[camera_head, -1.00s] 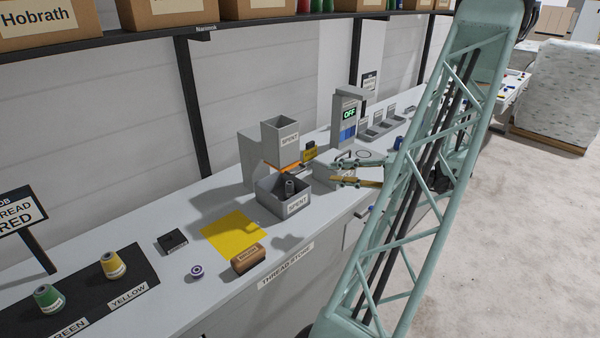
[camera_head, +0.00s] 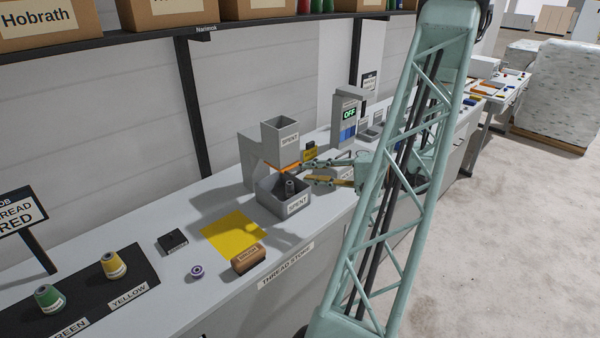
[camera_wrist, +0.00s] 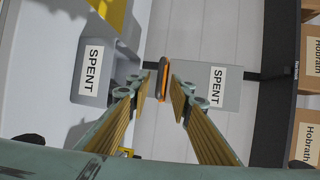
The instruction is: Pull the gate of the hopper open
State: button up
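The grey hopper (camera_head: 272,136) labelled SPENT stands on a grey bracket on the counter. Its orange gate (camera_head: 284,168) lies flat under the hopper's lower end. My gripper (camera_head: 303,173) is at the gate's right, its fingers spread and pointing left.
A control box (camera_head: 343,118) showing OFF stands behind to the right. A black shelf (camera_head: 215,27) with boxes runs above.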

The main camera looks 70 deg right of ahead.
aim_at(302, 171)
jog(key=shift+x, duration=2.15)
grip_shut()
